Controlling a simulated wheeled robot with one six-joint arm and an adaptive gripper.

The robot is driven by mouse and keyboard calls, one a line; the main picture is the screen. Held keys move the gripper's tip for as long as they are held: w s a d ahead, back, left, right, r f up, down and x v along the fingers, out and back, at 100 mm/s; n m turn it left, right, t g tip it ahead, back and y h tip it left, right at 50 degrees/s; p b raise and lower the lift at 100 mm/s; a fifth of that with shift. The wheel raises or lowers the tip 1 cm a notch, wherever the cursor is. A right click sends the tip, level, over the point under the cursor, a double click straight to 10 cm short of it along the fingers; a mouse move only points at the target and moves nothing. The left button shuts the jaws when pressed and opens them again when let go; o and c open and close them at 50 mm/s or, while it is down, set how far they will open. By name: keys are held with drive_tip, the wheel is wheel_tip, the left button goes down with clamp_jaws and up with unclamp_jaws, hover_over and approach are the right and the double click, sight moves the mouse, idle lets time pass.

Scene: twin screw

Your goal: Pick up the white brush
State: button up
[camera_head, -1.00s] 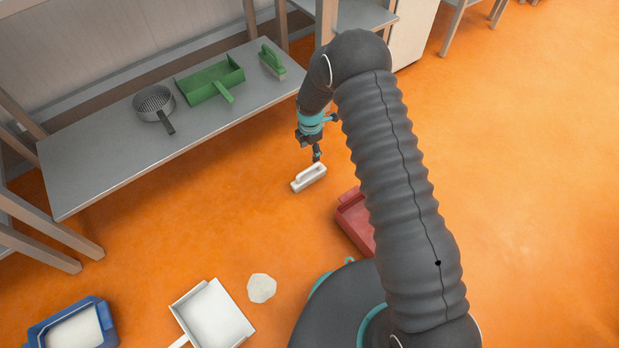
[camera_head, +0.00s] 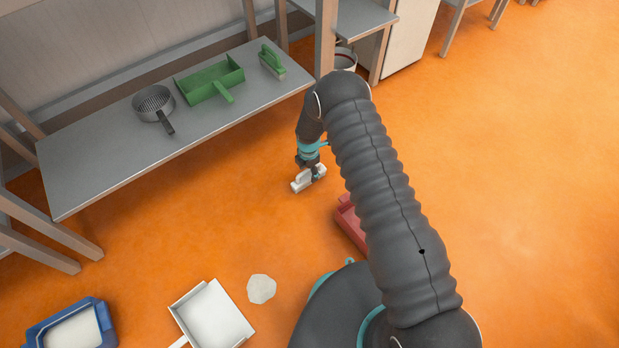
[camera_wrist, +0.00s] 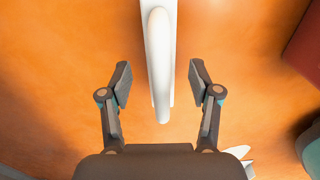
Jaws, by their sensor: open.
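The white brush (camera_head: 302,183) lies on the orange floor in front of the low grey shelf. In the wrist view the brush (camera_wrist: 160,60) runs up from the middle, with its long rounded handle facing me. My gripper (camera_head: 312,177) is down at the brush, partly covering it in the head view. In the wrist view my gripper (camera_wrist: 160,82) is open, with one finger on each side of the handle and a clear gap on both sides. The bristles are hidden.
A red container (camera_head: 350,225) is on the floor right of the brush, partly behind my arm. A white dustpan (camera_head: 212,315), a pale patch (camera_head: 261,289) and a blue container (camera_head: 45,335) are nearer. The shelf (camera_head: 90,170) holds a sieve (camera_head: 153,102), green dustpan (camera_head: 210,83) and green brush (camera_head: 271,60).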

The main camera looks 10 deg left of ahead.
sight(309, 176)
wheel_tip(309, 176, down, 4)
drive_tip(key=shift+r, duration=0.25)
clamp_jaws()
